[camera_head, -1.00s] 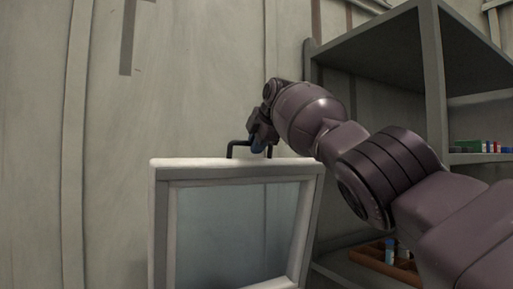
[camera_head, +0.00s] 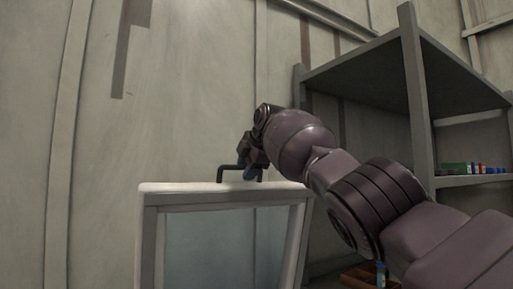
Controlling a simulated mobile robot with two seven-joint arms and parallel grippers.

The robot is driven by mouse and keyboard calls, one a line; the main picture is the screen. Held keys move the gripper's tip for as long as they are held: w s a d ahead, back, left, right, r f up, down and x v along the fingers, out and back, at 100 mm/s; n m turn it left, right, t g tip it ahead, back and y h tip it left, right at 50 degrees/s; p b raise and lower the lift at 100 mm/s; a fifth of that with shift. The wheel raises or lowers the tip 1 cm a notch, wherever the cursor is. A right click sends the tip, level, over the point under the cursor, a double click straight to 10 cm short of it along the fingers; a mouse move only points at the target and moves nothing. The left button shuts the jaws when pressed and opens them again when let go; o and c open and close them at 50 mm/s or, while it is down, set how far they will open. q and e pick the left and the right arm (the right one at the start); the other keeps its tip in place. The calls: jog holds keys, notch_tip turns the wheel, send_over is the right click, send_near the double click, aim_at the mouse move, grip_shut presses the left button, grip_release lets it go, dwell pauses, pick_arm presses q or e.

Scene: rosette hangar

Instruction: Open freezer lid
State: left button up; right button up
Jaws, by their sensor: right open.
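The freezer lid (camera_head: 215,189) stands raised and nearly upright in the lower middle, with a white rim and a glassy pane (camera_head: 210,245). Its black handle (camera_head: 228,168) sticks up from the top edge. The freezer's body is below the picture. My left gripper is not in view.
A grey shelf unit (camera_head: 411,90) stands on the right, close behind my right arm. Small coloured boxes (camera_head: 470,168) sit on its shelf, and a brown tray (camera_head: 358,279) with a bottle is low down. A plain wall (camera_head: 185,90) is behind the lid.

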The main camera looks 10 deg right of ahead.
pick_arm(q)
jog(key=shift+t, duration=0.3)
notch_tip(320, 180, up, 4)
jog(key=p, duration=0.4)
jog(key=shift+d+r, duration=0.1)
pick_arm(e)
jog(key=v, duration=1)
jog(key=shift+s, duration=0.15)
jog(key=shift+r, duration=0.15)
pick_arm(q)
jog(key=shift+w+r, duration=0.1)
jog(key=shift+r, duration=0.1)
